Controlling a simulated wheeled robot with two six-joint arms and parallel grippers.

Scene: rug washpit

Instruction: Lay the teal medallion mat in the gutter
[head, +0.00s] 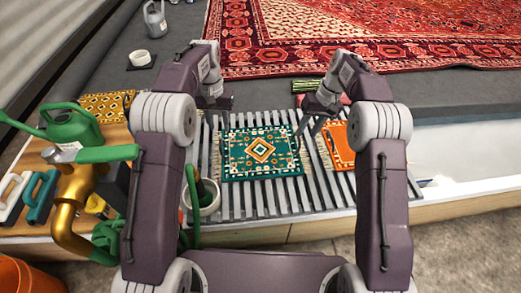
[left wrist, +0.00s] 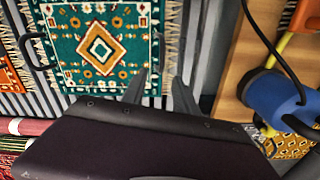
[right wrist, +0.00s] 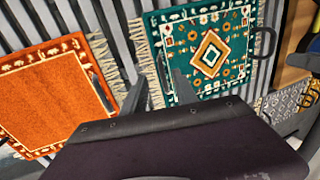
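The teal medallion mat (head: 237,168) lies flat on a grey slatted grate (head: 240,205). I cannot tell whether either touches the mat.
An orange mat (head: 342,150) lies just right of the teal one. On the left wooden ledge are a green watering can (head: 72,128), a brass tap (head: 70,205) and brushes. A white pot (head: 203,200) stands at the grate's left. A red rug (head: 360,40) covers the back.

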